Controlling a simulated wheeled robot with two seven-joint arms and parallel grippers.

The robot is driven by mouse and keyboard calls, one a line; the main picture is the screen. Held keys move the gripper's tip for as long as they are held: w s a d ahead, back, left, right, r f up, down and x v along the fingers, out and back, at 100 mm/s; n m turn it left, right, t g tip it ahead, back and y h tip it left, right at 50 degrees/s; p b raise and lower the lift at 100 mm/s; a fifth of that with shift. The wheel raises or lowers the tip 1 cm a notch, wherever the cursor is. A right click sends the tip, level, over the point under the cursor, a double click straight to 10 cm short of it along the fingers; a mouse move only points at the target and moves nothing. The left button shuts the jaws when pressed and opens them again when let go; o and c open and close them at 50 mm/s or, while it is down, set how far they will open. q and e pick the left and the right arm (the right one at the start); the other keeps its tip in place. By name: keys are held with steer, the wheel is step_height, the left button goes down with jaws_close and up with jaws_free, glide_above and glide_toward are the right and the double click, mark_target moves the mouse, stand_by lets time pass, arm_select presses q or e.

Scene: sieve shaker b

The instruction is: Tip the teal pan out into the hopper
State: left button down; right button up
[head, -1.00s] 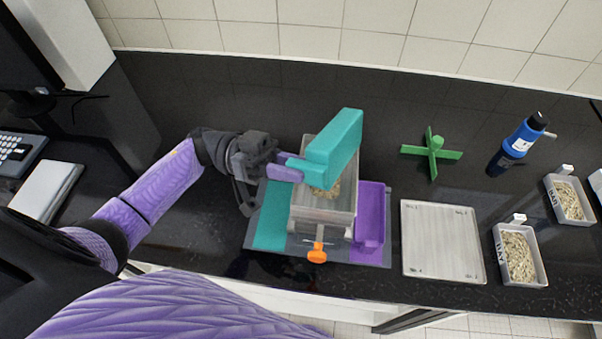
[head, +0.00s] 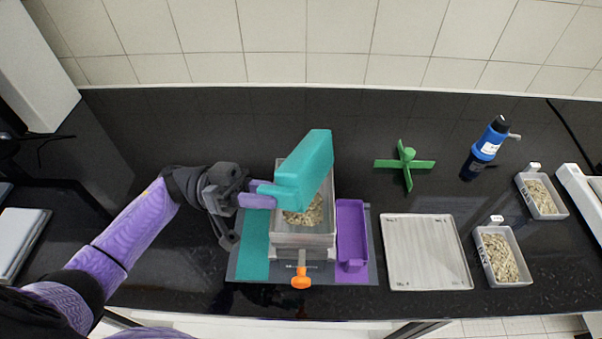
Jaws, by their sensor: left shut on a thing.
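The teal pan (head: 305,170) is held tipped on its side above the grey hopper (head: 304,240), its open face turned away from me. My left gripper (head: 258,195) is shut on the pan's near left end. Pale grain-like material (head: 305,212) lies inside the hopper below the pan. The pan hides the hopper's far left part, and I cannot see whether anything is left inside the pan. My right gripper is not in view.
A teal strip (head: 255,248) and a purple tray (head: 351,230) flank the hopper; an orange knob (head: 301,280) is at its front. Rightward are a green cross-shaped piece (head: 407,162), a pale plate (head: 426,252), a blue bottle (head: 485,150) and two grain trays (head: 502,257) (head: 541,196).

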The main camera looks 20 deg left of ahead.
mark_target(272, 189)
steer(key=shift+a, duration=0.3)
arm_select(q)
step_height(272, 189, up, 3)
steer(key=y+p, duration=0.4)
steer(key=p, duration=0.4)
steer(key=shift+a, duration=0.1)
steer(key=y+p, duration=0.2)
steer(key=p, duration=0.3)
steer(key=r+y+p, duration=0.1)
steer(key=y+p, duration=0.2)
steer(key=p, duration=0.3)
steer(key=y+p, duration=0.3)
steer(key=p, duration=0.3)
steer(key=shift+r, duration=0.4)
steer(key=shift+f+y+p, duration=0.1)
steer(key=shift+y+p, duration=0.7)
steer(key=shift+p, duration=0.05)
steer(key=shift+d+f+y+b, duration=0.2)
steer(key=shift+f+y+b, duration=0.15)
steer(key=shift+y+b, duration=0.45)
steer(key=y, duration=0.3)
steer(key=shift+r+y, duration=0.3)
steer(key=shift+r, duration=0.1)
steer(key=shift+r+y, duration=0.15)
steer(key=shift+y, duration=0.95)
steer(key=shift+a, duration=0.1)
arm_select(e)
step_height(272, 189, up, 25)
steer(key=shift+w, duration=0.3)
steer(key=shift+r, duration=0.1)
